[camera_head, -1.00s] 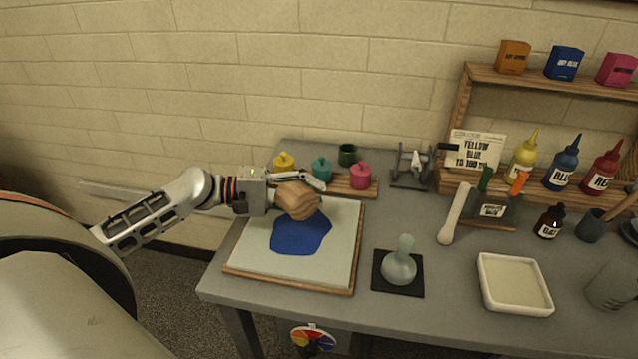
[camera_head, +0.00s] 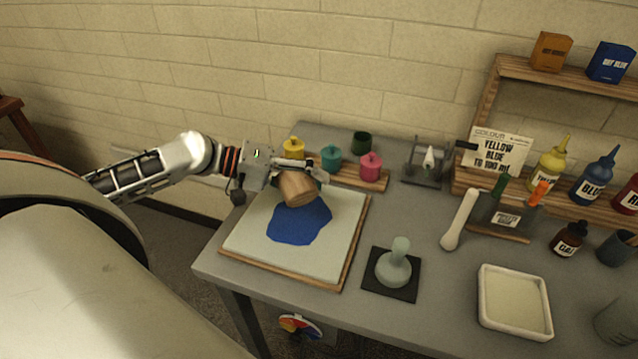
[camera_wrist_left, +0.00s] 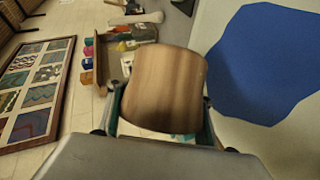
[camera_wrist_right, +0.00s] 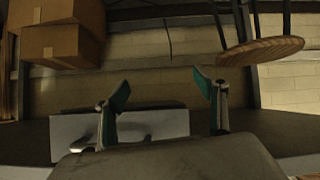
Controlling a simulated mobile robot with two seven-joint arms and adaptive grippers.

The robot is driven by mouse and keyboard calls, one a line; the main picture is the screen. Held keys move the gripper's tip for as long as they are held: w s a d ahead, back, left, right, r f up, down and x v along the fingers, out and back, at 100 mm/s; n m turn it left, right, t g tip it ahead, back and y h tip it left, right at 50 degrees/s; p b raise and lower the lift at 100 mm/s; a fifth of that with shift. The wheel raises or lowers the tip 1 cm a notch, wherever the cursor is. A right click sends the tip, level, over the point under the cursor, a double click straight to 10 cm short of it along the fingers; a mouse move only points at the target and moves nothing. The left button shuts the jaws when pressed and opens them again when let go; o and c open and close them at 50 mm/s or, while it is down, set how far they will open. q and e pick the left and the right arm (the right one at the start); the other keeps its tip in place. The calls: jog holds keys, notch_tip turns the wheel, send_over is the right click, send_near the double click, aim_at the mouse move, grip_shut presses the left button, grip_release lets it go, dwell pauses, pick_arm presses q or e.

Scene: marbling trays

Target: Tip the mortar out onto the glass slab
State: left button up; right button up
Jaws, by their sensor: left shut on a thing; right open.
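The wooden mortar (camera_head: 298,190) is in my left gripper (camera_head: 307,172), tilted above the back part of the glass slab (camera_head: 345,218). In the left wrist view the mortar (camera_wrist_left: 165,85) sits between the two fingers, and its inside is hidden. The slab is pale with a wooden border. A flat dark blue patch (camera_head: 300,222) lies on its middle, just in front of the mortar, and shows at the right of the left wrist view (camera_wrist_left: 265,60). My right gripper (camera_wrist_right: 163,88) is open and empty in the right wrist view, away from the slab.
Yellow, teal (camera_head: 331,157) and pink (camera_head: 370,165) jars stand behind the slab. A glass muller (camera_head: 393,268) on a black pad, a pale pestle (camera_head: 459,220) and a white tray (camera_head: 515,318) are to the right. Bare table lies between muller and tray.

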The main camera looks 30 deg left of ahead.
pick_arm(q)
jog(key=r+m+t+y+p, duration=0.1)
jog(key=m+y, duration=0.1)
jog(key=r+m+t+y+p, duration=0.1)
jog(key=r+m+y, duration=0.1)
jog(key=m, duration=0.1)
jog(key=r+m+t+y+p, duration=0.1)
jog(key=r+m+y+p, duration=0.1)
jog(key=m+y, duration=0.1)
jog(key=shift+w+a+r+t, duration=0.2)
jog(key=shift+w+a+t, duration=0.1)
jog(key=shift+a, duration=0.1)
pick_arm(e)
jog(key=shift+s+d+r+h, duration=0.2)
jog(key=shift+s+d+r, duration=0.1)
jog(key=shift+d, duration=0.25)
jog(key=shift+s+d+r+h, duration=0.2)
jog(key=shift+s+d+r, duration=0.1)
jog(key=shift+d, duration=0.2)
jog(key=shift+d, duration=0.3)
